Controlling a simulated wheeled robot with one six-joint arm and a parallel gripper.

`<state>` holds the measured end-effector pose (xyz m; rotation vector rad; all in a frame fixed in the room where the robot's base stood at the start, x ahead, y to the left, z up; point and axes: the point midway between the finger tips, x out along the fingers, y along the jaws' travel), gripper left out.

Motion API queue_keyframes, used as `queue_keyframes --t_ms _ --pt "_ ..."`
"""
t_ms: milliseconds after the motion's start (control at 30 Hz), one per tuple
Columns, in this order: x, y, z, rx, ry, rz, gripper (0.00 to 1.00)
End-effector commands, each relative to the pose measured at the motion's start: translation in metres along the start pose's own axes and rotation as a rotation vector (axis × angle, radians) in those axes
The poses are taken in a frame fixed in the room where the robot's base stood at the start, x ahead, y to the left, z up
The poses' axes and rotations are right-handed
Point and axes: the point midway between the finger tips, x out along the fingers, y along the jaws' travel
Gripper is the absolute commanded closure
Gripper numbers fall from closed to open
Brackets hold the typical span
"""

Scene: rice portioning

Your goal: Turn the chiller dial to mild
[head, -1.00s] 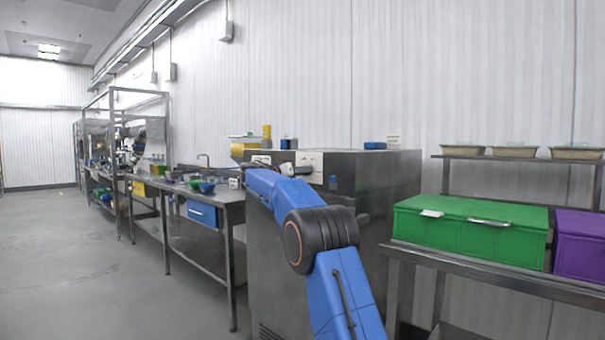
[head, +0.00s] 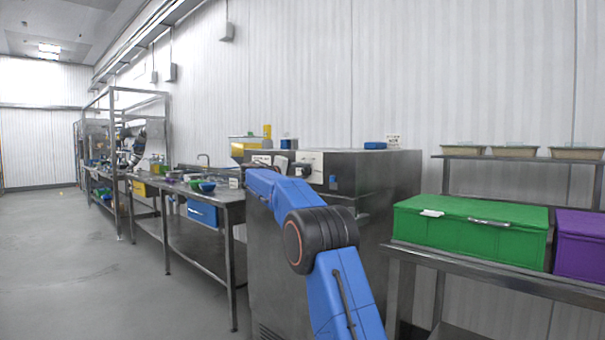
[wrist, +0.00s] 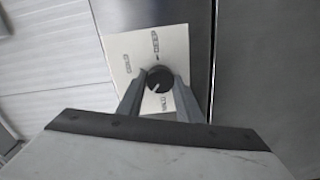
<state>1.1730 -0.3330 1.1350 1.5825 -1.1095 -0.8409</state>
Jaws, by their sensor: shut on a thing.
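The chiller dial (wrist: 159,78) is a round black knob with a pale pointer mark on a cream label plate (wrist: 177,45). In the wrist view the mark points toward the lower left. My gripper (wrist: 159,84) is shut on the dial, one grey finger on each side. In the head view the chiller (head: 385,185) is a steel cabinet, with its pale plate (head: 312,158) near the top. My blue arm reaches up to it; the dial is hidden there.
A green crate (head: 470,228) and a purple crate (head: 582,245) sit on the steel rack at right, with shallow trays (head: 514,151) on the shelf above. A steel table (head: 215,193) with bowls stands left of the chiller. The floor (head: 80,260) at left is clear.

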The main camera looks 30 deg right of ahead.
Motion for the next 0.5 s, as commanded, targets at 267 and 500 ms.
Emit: queue_keyframes --t_ms 267,500 --pt "-0.0008 -0.0008 -0.0013 -0.260 0.004 0.000 0.90" --pt "-0.0009 -0.0015 -0.0012 -0.473 0.004 0.001 0.90"
